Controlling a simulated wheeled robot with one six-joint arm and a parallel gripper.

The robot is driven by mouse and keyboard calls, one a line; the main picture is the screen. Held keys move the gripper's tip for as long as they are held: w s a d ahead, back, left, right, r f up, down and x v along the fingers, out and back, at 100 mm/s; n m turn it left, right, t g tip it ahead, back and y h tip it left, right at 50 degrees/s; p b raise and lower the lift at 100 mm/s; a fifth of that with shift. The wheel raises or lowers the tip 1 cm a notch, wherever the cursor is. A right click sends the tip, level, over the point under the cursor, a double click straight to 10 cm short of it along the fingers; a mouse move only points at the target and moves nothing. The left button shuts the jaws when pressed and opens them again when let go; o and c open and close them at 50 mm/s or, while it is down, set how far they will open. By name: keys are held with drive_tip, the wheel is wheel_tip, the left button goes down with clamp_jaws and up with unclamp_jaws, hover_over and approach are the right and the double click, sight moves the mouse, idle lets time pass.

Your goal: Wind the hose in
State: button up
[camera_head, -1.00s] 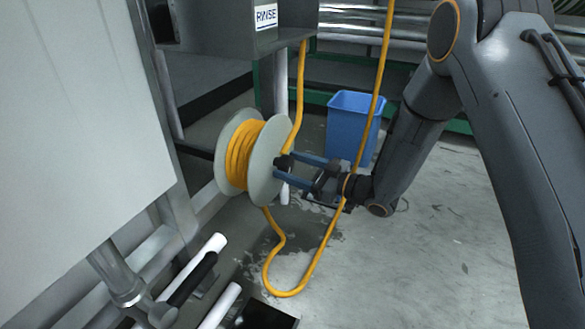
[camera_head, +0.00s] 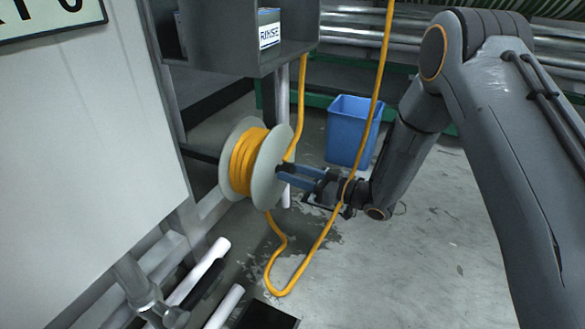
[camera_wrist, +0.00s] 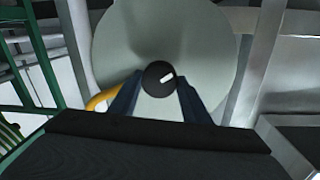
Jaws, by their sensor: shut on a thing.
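The yellow hose (camera_head: 243,162) is wound in several turns on a pale grey reel (camera_head: 271,170) at the side of the machine. Its loose part hangs from the reel in a loop (camera_head: 281,290) close to the floor and runs up again past my wrist to the top of the picture. My gripper (camera_head: 285,172) is at the reel's right face. In the wrist view my gripper (camera_wrist: 160,85) is shut on a round black knob (camera_wrist: 158,78) in front of the pale reel disc (camera_wrist: 165,30). A bit of yellow hose (camera_wrist: 101,99) shows behind the left finger.
A blue bin (camera_head: 350,130) stands on the floor behind my wrist. A grey box with a RINSE label (camera_head: 269,34) hangs above the reel. White pipes (camera_head: 226,306) and a dark tray (camera_head: 266,316) lie low in front. The floor at the right is clear.

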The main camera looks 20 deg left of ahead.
drive_tip(key=m+p, duration=0.4)
drive_tip(key=shift+r+m, duration=0.15)
drive_tip(key=shift+m, duration=0.15)
drive_tip(key=m+p, duration=0.2)
drive_tip(key=m, duration=0.2)
drive_tip(key=shift+w+g+h+p, duration=0.1)
drive_tip(key=shift+g+h+p, duration=0.2)
drive_tip(key=shift+g+p, duration=0.1)
drive_tip(key=m+p, duration=0.1)
drive_tip(key=m, duration=0.3)
drive_tip(key=shift+w+d+g, duration=0.1)
drive_tip(key=shift+g, duration=0.2)
drive_tip(key=m, duration=0.4)
drive_tip(key=shift+f+m+g+p, duration=0.2)
drive_tip(key=shift+m+g+p, duration=0.1)
drive_tip(key=shift+m, duration=0.1)
drive_tip(key=o, duration=1)
drive_tip(key=shift+o, duration=0.2)
drive_tip(key=d+p, duration=0.2)
drive_tip(key=d, duration=0.5)
drive_tip(key=shift+d+r, duration=0.3)
drive_tip(key=shift+d, duration=0.05)
